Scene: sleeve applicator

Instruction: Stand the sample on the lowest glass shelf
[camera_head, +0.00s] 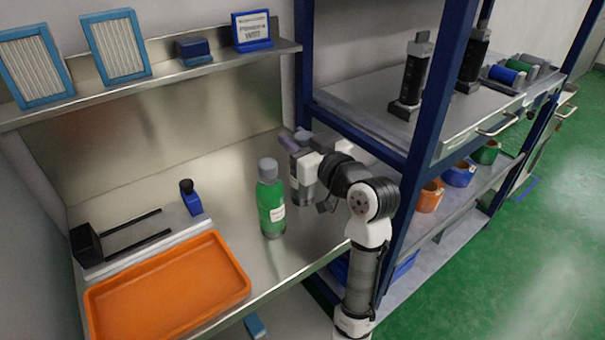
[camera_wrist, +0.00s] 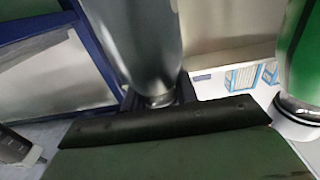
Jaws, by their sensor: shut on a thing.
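My gripper (camera_head: 308,170) is above the steel bench, just right of the green bottle. In the wrist view it is shut on a smooth grey cylindrical object (camera_wrist: 148,45), which appears to be the sample. Its narrower end sits by the dark gripper parts. In the head view my wrist and fingers partly cover this object, so its full shape and any contact with the bench are unclear. I cannot pick out a glass shelf for certain in either view.
A green bottle (camera_head: 270,202) with a grey cap stands close left of my gripper. An orange tray (camera_head: 168,288) and small blue bottle (camera_head: 190,197) are further left.

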